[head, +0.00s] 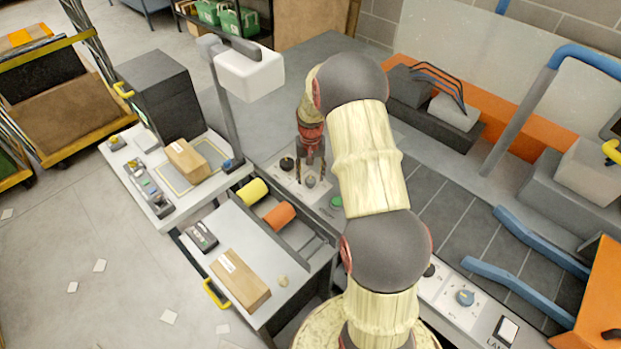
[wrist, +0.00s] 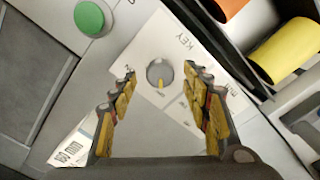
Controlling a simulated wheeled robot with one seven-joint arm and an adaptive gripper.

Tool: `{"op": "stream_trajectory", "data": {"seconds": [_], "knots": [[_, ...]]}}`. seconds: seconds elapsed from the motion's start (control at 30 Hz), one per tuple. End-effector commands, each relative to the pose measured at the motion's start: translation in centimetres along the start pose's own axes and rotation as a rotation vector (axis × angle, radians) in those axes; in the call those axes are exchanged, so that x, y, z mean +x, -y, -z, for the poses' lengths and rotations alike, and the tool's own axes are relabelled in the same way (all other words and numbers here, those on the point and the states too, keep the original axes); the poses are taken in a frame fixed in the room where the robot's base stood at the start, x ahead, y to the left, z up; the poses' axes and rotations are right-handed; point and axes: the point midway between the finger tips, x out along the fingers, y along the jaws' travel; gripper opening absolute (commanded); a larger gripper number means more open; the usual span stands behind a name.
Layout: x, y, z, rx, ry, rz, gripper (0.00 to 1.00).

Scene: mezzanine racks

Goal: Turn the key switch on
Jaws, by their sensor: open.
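The key switch (wrist: 160,73) is a round grey knob with a small yellow mark, set on a white plate labelled KEY, in the upper middle of the wrist view. In the head view the key switch (head: 310,182) shows small on the grey panel, just below my gripper. My gripper (wrist: 160,75) is open, with one finger on each side of the knob in the wrist view and nothing between them. In the head view my gripper (head: 311,178) points down over the panel. I cannot tell whether the fingertips touch the plate.
A green button (wrist: 90,17) sits on the same panel near the switch. A black knob (head: 287,163) is to its left in the head view. Yellow (head: 253,192) and orange (head: 279,215) rolls lie beside the panel.

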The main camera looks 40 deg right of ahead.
Motion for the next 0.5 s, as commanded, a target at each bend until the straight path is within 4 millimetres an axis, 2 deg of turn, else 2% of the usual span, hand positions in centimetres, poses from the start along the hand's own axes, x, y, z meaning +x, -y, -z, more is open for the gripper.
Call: {"op": "stream_trajectory", "data": {"seconds": [0.2,0.5], "knots": [[1.5,0.0,0.0,0.0,0.0,0.0,0.48],[1.6,0.0,0.0,0.0,-0.001,0.0,0.46]]}}
